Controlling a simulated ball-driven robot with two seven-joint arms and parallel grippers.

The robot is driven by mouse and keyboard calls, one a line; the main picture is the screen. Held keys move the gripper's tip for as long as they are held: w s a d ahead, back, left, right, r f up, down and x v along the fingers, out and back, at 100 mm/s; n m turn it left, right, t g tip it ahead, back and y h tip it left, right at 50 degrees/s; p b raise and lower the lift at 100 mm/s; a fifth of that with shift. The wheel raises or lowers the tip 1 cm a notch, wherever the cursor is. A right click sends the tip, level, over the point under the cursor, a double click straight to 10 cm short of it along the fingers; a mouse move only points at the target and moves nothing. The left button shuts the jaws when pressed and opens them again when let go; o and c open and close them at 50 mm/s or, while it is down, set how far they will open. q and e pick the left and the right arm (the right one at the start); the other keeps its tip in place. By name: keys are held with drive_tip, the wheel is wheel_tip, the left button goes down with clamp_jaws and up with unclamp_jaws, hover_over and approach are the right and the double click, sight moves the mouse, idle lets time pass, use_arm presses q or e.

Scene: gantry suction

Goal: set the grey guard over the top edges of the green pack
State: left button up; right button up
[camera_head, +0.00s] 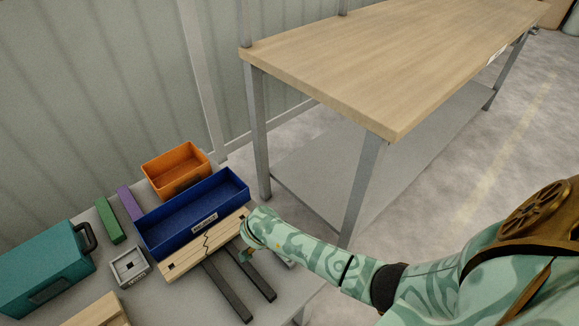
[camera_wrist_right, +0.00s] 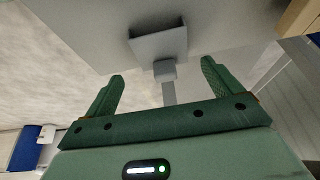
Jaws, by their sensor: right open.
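In the head view a small green block (camera_head: 110,220), perhaps the green pack, lies at the back of the grey table. In the right wrist view my right gripper (camera_wrist_right: 163,74) is open, with both green fingers spread and nothing gripped. Beyond the fingertips is a grey channel-shaped piece (camera_wrist_right: 158,45), perhaps the grey guard, with a small grey block and stem below it. My left gripper is not in view.
The grey table holds a blue tray (camera_head: 165,245), an orange bin (camera_head: 172,158), a purple block (camera_head: 129,204), a teal case (camera_head: 40,270), a small grey box (camera_head: 130,268) and the cracked board (camera_head: 185,262). Two dark bars (camera_head: 228,292) extend forward. A wooden workbench (camera_head: 400,60) stands behind.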

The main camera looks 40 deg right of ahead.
drive_tip(key=b+x, duration=0.2)
drive_tip(key=x, duration=0.1)
drive_tip(key=b+x, duration=0.1)
drive_tip(key=shift+w+d+f, duration=0.25)
drive_tip(key=shift+d, duration=0.15)
drive_tip(key=shift+r, duration=0.15)
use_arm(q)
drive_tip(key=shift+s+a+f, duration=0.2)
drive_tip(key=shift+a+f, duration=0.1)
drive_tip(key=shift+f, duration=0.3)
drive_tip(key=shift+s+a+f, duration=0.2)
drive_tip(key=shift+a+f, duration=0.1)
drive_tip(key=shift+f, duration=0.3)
use_arm(e)
drive_tip(key=c, duration=1.1)
drive_tip(key=shift+o, duration=0.2)
drive_tip(key=shift+r, duration=0.15)
